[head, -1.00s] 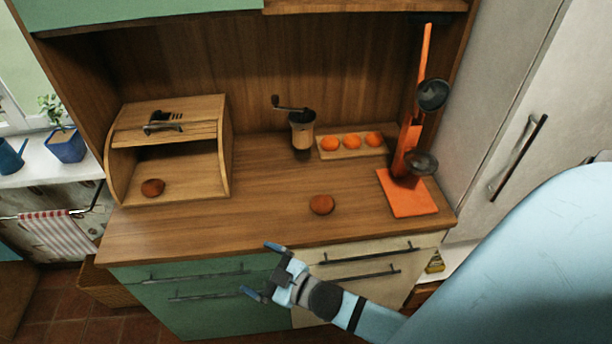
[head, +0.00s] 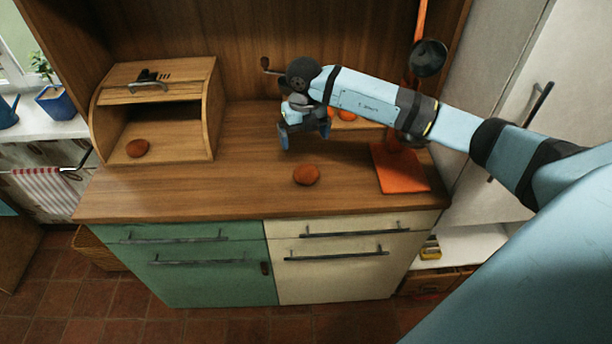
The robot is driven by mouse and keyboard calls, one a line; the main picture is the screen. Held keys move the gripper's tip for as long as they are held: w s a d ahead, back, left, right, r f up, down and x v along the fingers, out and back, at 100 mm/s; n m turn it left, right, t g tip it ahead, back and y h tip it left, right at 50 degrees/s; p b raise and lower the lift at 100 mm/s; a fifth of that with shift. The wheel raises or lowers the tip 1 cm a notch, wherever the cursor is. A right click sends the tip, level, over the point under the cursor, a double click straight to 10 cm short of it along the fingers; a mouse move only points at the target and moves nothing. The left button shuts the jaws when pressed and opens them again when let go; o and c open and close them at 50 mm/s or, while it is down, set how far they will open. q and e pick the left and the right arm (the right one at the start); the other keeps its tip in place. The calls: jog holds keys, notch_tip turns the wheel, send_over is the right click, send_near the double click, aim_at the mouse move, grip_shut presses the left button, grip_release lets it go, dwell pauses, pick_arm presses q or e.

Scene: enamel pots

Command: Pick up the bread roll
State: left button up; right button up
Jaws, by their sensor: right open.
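A round brown bread roll (head: 306,175) lies on the wooden counter, right of the middle. My right gripper (head: 305,142) is open and empty, pointing down above the counter. Its fingertips are above and behind the roll on the counter, apart from it. My left gripper is not in view.
An orange press (head: 401,168) stands on the right of the counter, partly behind my right arm. My arm hides the grinder and most of the tray of oranges (head: 346,115). The counter between the bread box and the roll is clear.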

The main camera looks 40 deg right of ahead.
aim_at(306, 169)
notch_tip(306, 169, down, 8)
jog(key=shift+d+r+p, duration=0.1)
jog(key=shift+p, duration=0.25)
jog(key=shift+d+f+p, duration=0.15)
jog(key=shift+f+p, duration=0.35)
jog(key=shift+f, duration=2.3)
jog(key=c, duration=0.9)
